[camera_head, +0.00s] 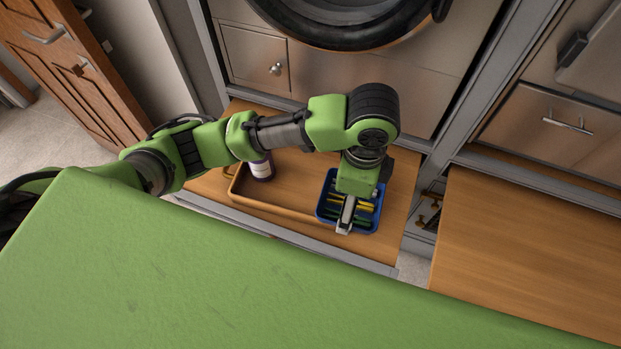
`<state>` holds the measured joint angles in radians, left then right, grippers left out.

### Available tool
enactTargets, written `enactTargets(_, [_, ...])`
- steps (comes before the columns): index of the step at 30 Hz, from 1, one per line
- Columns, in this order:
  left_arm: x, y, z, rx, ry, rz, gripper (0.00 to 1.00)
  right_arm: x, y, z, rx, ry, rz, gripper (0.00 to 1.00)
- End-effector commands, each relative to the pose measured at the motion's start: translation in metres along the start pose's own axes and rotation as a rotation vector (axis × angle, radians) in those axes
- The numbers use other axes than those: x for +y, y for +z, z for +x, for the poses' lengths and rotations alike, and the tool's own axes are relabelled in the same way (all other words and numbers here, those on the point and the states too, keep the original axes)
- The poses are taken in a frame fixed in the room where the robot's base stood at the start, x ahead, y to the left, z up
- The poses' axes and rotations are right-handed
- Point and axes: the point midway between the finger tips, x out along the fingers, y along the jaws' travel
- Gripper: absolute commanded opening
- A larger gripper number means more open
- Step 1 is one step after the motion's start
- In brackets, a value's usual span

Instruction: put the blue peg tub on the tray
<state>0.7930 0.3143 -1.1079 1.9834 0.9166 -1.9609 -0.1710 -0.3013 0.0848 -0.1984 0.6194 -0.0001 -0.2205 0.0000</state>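The blue peg tub (325,209) holds several yellow and green pegs and overlaps the right end of the tray. The tray (262,208) is tan with a raised rim and lies on the wooden bench top. I cannot tell whether the tub rests on the tray, stands beside it or hangs just above it. My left gripper (346,222) points down over the tub, with its pale finger at the tub's near rim. Its other finger and the grip itself are hidden. My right gripper is not in view.
A dark bottle with a pale label (261,168) stands at the tray's back, partly behind my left arm. A round appliance door (345,20) and a drawer (255,55) are behind the bench. Another wooden surface (530,260) at the right is bare.

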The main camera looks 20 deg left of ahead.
Motion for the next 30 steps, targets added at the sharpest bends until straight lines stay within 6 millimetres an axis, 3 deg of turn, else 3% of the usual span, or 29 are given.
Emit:
enactTargets(8, [-0.046,0.049,0.027,-0.005,0.003,-0.009,0.59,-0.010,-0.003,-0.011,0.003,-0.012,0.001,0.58])
enactTargets(12, [-0.063,0.065,0.053,-0.004,0.003,-0.008,0.59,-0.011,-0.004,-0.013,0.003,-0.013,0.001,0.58])
enactTargets(24, [-0.085,0.086,0.092,-0.003,0.001,-0.006,0.59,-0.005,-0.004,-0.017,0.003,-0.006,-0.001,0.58])
enactTargets(30, [-0.084,0.085,0.118,-0.001,0.001,-0.004,0.59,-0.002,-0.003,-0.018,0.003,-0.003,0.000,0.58])
